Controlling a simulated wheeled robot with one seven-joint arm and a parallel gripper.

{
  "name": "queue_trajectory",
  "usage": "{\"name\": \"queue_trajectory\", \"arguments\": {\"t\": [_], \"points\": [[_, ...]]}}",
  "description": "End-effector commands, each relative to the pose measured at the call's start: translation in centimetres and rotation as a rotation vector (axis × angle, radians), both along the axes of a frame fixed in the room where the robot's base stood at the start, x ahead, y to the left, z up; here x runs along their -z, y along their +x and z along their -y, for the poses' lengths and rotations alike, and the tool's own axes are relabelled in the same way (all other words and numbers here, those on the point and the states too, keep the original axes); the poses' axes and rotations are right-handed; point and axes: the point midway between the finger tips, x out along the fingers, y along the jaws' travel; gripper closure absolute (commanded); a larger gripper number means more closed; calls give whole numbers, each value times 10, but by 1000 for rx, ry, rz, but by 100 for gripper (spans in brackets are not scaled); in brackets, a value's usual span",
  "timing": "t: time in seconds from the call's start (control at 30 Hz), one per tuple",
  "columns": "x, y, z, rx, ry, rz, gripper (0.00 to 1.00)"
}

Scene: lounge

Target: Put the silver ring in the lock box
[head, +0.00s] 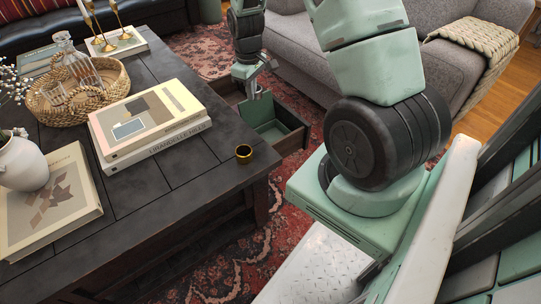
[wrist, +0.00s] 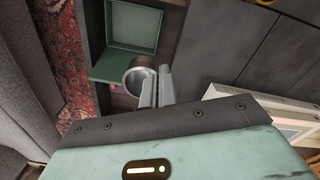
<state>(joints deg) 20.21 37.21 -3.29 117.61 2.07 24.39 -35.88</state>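The silver ring (wrist: 140,77) is a wide, shiny band at my fingertips in the wrist view. My gripper (wrist: 157,82) is closed on the ring's wall, with the two fingers close together. In the head view my gripper (head: 254,86) is over the pulled-out drawer, and the ring cannot be made out clearly there. The green lock box (head: 270,128) lies in the drawer with its lid up. The wrist view shows the open box (wrist: 134,26) just beyond the ring. The ring overlaps the box's green edge in that view, and its height above it is hard to tell.
The drawer (head: 291,139) sticks out of the dark coffee table (head: 184,165). A gold ring (head: 244,153) stands near the table corner. Stacked books (head: 150,125), a wicker tray (head: 107,88) and a white vase (head: 22,165) are farther left. A grey sofa (head: 290,45) stands behind.

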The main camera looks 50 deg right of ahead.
Motion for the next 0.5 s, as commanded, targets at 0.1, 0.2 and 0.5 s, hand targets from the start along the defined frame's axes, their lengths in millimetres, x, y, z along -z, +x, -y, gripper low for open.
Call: {"name": "queue_trajectory", "arguments": {"t": [0.1,0.2,0.5], "points": [[46,-3,21,-15,-2,2,100],[71,-6,36,-31,-2,2,100],[130,-17,77,-75,-4,3,100]]}}
